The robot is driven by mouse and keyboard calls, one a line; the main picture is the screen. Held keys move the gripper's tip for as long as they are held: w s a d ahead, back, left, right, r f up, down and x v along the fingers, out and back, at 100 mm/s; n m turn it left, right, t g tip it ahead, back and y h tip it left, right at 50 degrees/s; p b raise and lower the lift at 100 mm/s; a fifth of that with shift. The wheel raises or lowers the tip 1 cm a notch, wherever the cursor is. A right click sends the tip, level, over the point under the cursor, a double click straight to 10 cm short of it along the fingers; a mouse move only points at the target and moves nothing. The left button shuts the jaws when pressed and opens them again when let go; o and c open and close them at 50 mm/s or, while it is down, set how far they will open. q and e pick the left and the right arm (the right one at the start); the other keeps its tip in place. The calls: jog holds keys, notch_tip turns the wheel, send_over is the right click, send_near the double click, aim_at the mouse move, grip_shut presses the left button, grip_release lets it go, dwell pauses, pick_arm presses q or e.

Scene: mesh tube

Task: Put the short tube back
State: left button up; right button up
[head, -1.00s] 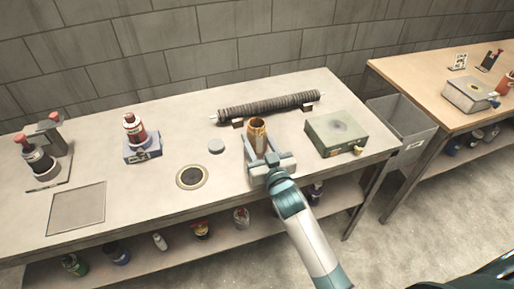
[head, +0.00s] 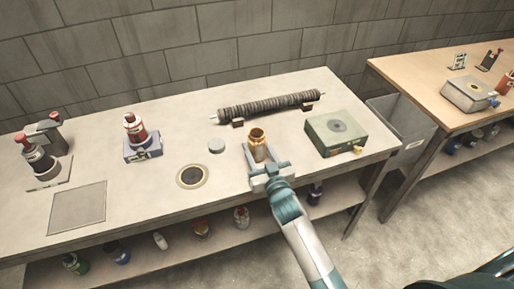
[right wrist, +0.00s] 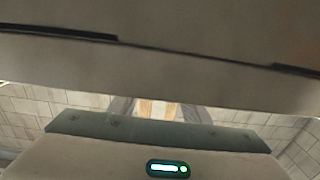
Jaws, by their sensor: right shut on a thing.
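A short copper-coloured tube (head: 257,146) with an open top stands upright between the fingers of my right gripper (head: 264,158), which is shut on it. The gripper and tube are over the front-right part of the grey bench (head: 110,165). Whether the tube's lower end touches the bench is hidden by the gripper. In the right wrist view, an orange strip of the tube (right wrist: 146,107) shows faintly between the fingers. My left gripper is not in view.
A long ribbed roller (head: 270,105) lies on low supports behind the tube. A green box (head: 336,133) with a round top mark is to the right.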

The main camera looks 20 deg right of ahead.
jog(key=o, duration=1.1)
jog(key=shift+c, duration=0.2)
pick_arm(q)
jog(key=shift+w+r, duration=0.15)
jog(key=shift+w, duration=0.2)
pick_arm(e)
jog(key=shift+r, duration=0.1)
jog(key=shift+s, duration=0.2)
jog(key=s, duration=0.3)
jog(key=s+b, duration=0.1)
jog(key=s, duration=0.6)
jog(key=shift+d+b, duration=0.25)
jog(key=shift+b, duration=0.05)
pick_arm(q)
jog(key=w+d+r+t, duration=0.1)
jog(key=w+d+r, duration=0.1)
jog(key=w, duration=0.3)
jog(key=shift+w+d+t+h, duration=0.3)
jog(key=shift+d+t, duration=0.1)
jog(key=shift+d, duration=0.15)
pick_arm(e)
jog(key=shift+s, duration=0.8)
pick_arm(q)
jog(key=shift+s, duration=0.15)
